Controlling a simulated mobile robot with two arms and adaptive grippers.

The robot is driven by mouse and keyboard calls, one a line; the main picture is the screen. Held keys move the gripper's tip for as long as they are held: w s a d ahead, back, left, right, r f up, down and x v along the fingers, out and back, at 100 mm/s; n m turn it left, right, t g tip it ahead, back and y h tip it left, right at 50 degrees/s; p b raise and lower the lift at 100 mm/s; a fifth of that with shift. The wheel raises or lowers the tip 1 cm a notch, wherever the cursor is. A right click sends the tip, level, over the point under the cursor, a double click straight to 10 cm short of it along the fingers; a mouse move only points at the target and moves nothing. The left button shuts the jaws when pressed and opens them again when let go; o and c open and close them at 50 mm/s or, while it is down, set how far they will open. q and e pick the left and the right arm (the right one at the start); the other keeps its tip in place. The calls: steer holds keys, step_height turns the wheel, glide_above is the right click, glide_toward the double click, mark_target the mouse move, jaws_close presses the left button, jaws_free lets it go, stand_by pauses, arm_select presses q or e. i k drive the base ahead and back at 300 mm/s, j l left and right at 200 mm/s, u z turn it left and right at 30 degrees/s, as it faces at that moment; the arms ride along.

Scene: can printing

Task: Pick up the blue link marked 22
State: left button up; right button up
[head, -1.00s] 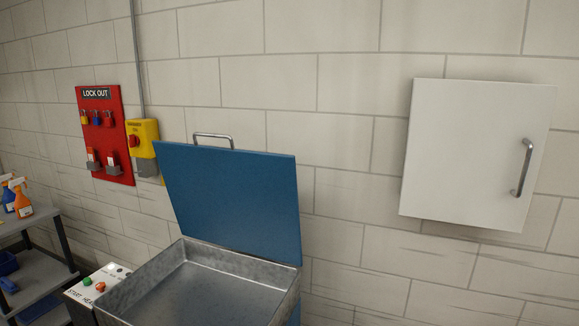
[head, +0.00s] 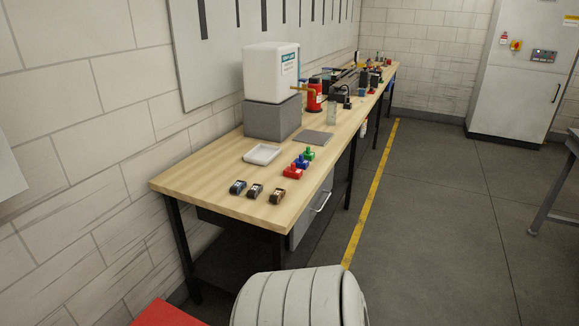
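Three small dark blocks stand in a row near the front edge of the wooden workbench (head: 215,185). The left block (head: 237,187) looks dark blue-grey, the middle block (head: 255,191) dark grey, and the right block (head: 277,196) brownish. Each has a pale mark on it, too small to read, so I cannot tell which, if any, is the blue link marked 22. Neither of my grippers is in view.
Red (head: 292,172), blue (head: 302,162) and green (head: 309,154) knobbed pieces stand behind the blocks. A white tray (head: 262,154) and a white container (head: 271,73) are farther back. A white ribbed rounded object (head: 300,298) fills the bottom foreground.

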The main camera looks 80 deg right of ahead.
mark_target(238, 187)
steer(key=z, duration=2.25)
steer(key=i+u, duration=0.25)
steer(key=u, duration=0.2)
steer(key=i+l+u, duration=0.2)
steer(key=u, duration=0.25)
